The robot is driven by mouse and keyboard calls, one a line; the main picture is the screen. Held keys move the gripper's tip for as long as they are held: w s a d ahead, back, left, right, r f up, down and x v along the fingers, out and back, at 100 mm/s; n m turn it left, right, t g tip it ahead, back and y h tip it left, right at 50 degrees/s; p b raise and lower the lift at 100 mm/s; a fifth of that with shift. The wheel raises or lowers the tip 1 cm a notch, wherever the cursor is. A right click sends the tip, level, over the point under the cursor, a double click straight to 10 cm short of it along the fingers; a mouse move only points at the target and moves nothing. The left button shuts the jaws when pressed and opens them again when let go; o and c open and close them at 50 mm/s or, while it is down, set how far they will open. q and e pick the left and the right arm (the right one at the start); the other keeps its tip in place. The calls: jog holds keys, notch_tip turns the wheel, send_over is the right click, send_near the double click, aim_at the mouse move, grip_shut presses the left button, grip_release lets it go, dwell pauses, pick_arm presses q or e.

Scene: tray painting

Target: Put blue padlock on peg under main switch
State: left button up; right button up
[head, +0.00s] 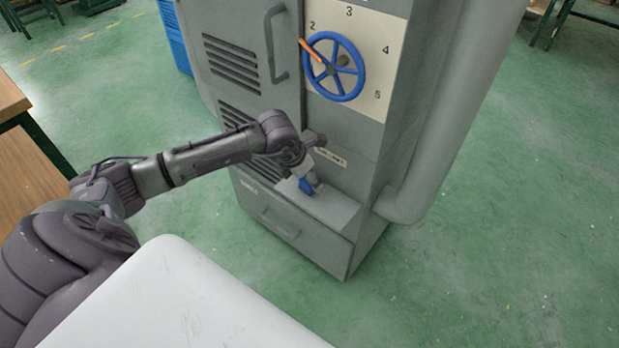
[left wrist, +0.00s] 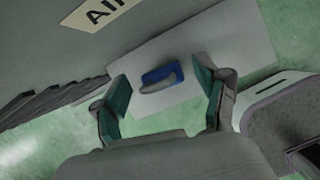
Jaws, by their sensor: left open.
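The blue padlock (head: 306,187) sits on the grey ledge low on the cabinet front, partly hidden by my left gripper (head: 312,180). In the left wrist view the padlock (left wrist: 154,73) shows a blue body and a grey shackle, lying on the pale ledge (left wrist: 185,42). My left gripper (left wrist: 163,82) is open, its two green-padded fingers on either side of the padlock, with gaps on both sides. I cannot make out a main switch or a peg under it in either view. My right gripper is not in view.
The grey cabinet (head: 225,25) carries a blue handwheel (head: 318,88) with an orange pointer on a numbered plate (head: 385,28). A thick grey pipe (head: 450,130) runs down its right side. A blue crate (head: 174,38) stands behind. A wooden table (head: 8,98) is at left.

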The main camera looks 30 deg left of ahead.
pick_arm(q)
jog(key=v, duration=1.1)
jog(key=shift+r+p, duration=0.15)
jog(key=shift+p, duration=0.2)
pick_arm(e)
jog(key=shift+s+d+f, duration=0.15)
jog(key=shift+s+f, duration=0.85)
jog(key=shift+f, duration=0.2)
pick_arm(q)
jog(key=shift+w, duration=0.1)
